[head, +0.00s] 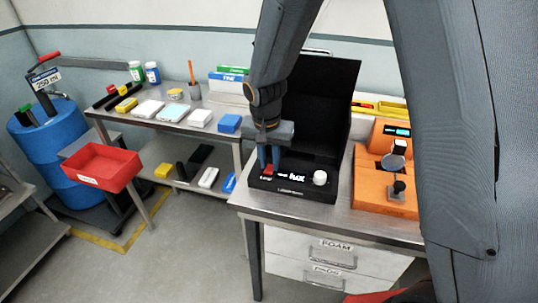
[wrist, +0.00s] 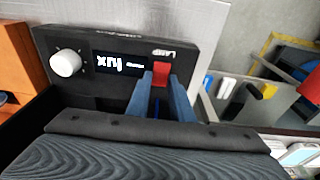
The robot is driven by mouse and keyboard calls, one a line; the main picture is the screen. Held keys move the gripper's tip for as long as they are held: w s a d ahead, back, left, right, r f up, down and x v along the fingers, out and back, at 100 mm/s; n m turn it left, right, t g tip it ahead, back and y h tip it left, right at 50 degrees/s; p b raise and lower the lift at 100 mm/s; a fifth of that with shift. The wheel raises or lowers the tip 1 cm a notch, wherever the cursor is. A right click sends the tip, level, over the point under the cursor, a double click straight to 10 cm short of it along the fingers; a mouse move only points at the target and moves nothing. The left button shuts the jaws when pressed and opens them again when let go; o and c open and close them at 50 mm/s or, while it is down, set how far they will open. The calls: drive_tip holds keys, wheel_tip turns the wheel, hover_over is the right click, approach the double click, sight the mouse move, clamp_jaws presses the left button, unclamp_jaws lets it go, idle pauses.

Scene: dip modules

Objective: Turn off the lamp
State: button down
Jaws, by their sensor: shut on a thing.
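A black box labelled LAMP and with a raised black lid stands on the metal table. Its front panel (head: 292,190) carries a red lamp switch (head: 268,170), a lit display reading lux (head: 296,177) and a white knob (head: 320,178). My gripper (head: 269,158) reaches down to the left end of the panel, with its blue fingers at the switch. In the wrist view, the red switch (wrist: 161,72) sits between the fingertips of my gripper (wrist: 160,82), which is shut on it. The fingers partly hide the switch.
An orange device (head: 384,180) stands close to the right of the box. The raised black lid (head: 328,105) rises behind the panel. A side table (head: 165,130) with several small items stands to the left, with a red bin (head: 101,165) before it.

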sight(269, 170)
drive_tip(key=shift+w, duration=0.1)
idle(0.3)
drive_tip(key=c, duration=1.6)
unclamp_jaws()
drive_tip(key=shift+o, duration=0.2)
drive_tip(key=shift+r, duration=0.1)
wheel_tip(269, 170, up, 8)
drive_tip(key=s+b, duration=0.1)
drive_tip(key=shift+a+b, duration=0.15)
drive_tip(key=shift+b, duration=0.2)
drive_tip(key=shift+f, duration=0.2)
